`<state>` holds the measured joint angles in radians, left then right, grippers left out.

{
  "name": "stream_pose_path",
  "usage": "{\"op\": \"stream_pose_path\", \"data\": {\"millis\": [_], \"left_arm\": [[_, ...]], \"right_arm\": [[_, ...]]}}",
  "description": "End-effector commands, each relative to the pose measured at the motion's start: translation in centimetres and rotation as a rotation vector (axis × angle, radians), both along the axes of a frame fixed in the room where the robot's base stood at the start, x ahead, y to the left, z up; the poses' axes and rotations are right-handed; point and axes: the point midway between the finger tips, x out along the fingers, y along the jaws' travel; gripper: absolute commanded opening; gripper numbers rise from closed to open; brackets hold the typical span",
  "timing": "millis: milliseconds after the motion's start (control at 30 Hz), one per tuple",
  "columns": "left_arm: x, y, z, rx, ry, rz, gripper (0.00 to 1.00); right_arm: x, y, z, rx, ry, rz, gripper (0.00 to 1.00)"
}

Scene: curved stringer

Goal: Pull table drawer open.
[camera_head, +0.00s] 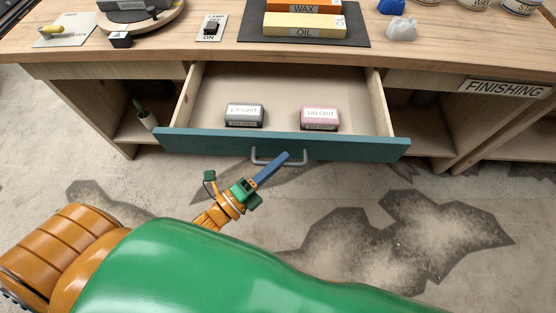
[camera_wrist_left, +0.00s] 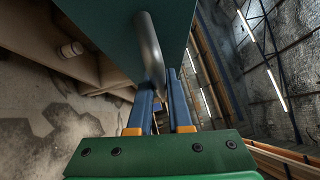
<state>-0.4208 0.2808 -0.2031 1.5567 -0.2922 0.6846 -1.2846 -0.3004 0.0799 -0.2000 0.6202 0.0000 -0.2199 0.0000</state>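The table drawer (camera_head: 180,143) has a teal front and stands pulled out from the wooden table, its pale inside showing. A grey bar handle (camera_head: 258,160) sits on the drawer front; it also shows in the left wrist view (camera_wrist_left: 149,50). My left gripper (camera_head: 283,158) reaches the handle from below. In the left wrist view its two blue fingers (camera_wrist_left: 161,92) lie on both sides of the handle bar, with the bar filling the gap at the tips. The head view shows the fingers nearly edge-on. My right gripper is not in view.
Open shelves flank the drawer. The stained floor in front is clear.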

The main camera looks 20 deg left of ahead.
Motion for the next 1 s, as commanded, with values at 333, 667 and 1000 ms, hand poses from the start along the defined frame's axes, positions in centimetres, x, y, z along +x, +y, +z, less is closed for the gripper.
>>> {"op": "stream_pose_path", "data": {"millis": [333,667,1000], "left_arm": [[0.0,0.0,0.0,0.0,0.0,0.0,0.46],[-4.5,2.5,-1.0,0.002,0.004,0.0,0.46],[-6.1,3.5,-1.0,0.0,0.0,0.0,0.46]], "right_arm": [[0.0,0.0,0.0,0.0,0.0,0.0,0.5],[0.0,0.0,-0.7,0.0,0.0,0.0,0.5],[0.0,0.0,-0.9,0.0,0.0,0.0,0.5]]}}
